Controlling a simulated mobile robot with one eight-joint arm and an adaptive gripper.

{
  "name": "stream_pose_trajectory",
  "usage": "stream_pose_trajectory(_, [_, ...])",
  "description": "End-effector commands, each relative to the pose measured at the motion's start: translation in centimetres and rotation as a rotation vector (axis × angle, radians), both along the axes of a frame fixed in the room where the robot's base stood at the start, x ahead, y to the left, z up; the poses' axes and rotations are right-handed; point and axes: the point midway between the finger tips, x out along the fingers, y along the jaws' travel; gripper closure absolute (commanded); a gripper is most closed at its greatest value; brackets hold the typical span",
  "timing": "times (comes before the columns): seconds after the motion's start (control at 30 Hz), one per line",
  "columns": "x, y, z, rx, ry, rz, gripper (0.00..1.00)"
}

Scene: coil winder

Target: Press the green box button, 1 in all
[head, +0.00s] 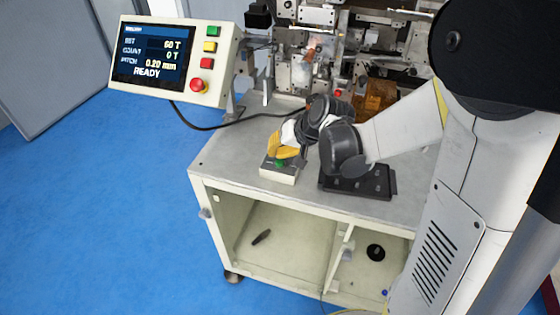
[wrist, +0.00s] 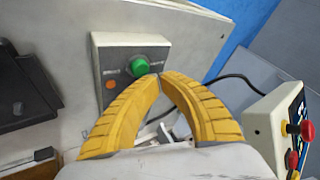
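A small light-grey box (head: 279,175) stands near the front edge of the bench, with a green button (head: 279,163) on its top. In the wrist view the green button (wrist: 138,66) sits on the box (wrist: 112,60) with a small orange spot below it. My gripper (head: 281,156) has yellow ribbed fingers, pointing down just above the box. In the wrist view the fingertips of my gripper (wrist: 160,76) meet, with nothing seen between them. They are just right of the button and partly cover the box. I cannot tell if they touch it.
A black slotted block (head: 358,184) stands right of the box. The control panel (head: 170,55) reads READY and carries green, yellow and red buttons. A black cable (head: 205,128) runs across the bench top (head: 225,160). Winder machinery (head: 310,55) stands behind.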

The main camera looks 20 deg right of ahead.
Motion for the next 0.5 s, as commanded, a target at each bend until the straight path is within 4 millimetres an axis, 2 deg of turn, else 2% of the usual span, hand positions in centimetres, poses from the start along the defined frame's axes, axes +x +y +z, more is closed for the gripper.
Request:
stream_pose_trajectory(0.17, [0.00, 0.00, -0.78, 0.000, 0.000, 0.000, 1.00])
stream_pose_trajectory(0.5, [0.00, 0.00, -0.70, 0.000, 0.000, 0.000, 1.00])
